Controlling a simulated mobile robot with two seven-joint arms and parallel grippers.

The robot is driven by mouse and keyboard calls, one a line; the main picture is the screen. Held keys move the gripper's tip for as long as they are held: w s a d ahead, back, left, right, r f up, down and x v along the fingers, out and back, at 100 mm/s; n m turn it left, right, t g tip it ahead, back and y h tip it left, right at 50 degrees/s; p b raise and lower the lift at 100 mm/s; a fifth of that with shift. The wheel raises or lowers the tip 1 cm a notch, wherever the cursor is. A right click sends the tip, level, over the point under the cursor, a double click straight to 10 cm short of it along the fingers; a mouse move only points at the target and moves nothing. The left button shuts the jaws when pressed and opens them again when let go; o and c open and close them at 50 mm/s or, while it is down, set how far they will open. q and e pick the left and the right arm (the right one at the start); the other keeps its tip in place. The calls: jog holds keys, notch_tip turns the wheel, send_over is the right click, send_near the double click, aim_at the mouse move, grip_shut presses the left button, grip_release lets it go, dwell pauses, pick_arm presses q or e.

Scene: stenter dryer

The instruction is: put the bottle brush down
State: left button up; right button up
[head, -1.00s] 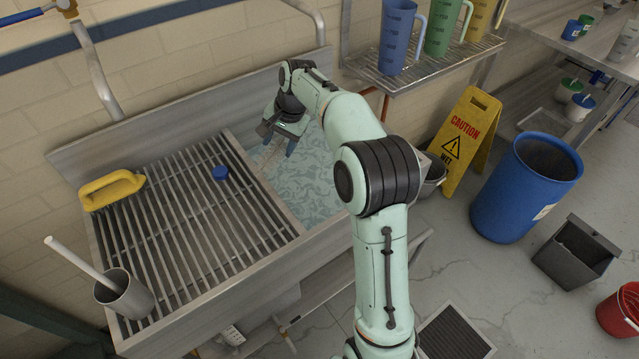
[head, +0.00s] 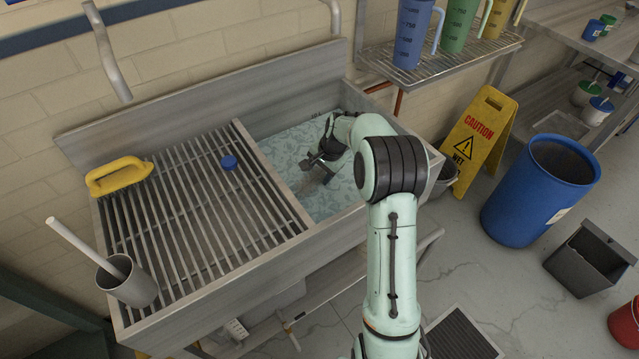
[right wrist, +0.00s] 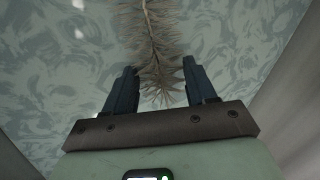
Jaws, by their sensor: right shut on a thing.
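My right gripper (head: 318,165) reaches down into the sink basin, over the cloudy patterned water (head: 335,198). It is shut on the bottle brush (head: 308,185), which shows small and brownish below the fingers. In the right wrist view, the brush (right wrist: 155,48) has pale tan bristles on a thin stem; its bristled end lies between the two dark fingers (right wrist: 158,88) and the rest extends away from them. I cannot tell whether the brush touches the water. My left gripper is not in view.
A shelf of measuring jugs (head: 412,35) hangs behind right.

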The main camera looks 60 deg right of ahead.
jog(key=shift+f+b, duration=0.3)
jog(key=shift+f, duration=2.15)
jog(key=shift+f, duration=0.1)
jog(key=shift+f, duration=0.15)
jog(key=o, duration=1)
jog(key=shift+o, duration=0.2)
jog(key=shift+r, duration=0.6)
jog(key=p+v, duration=0.1)
jog(key=v, duration=1)
jog(key=shift+r+p, duration=0.2)
jog(key=shift+p, duration=0.1)
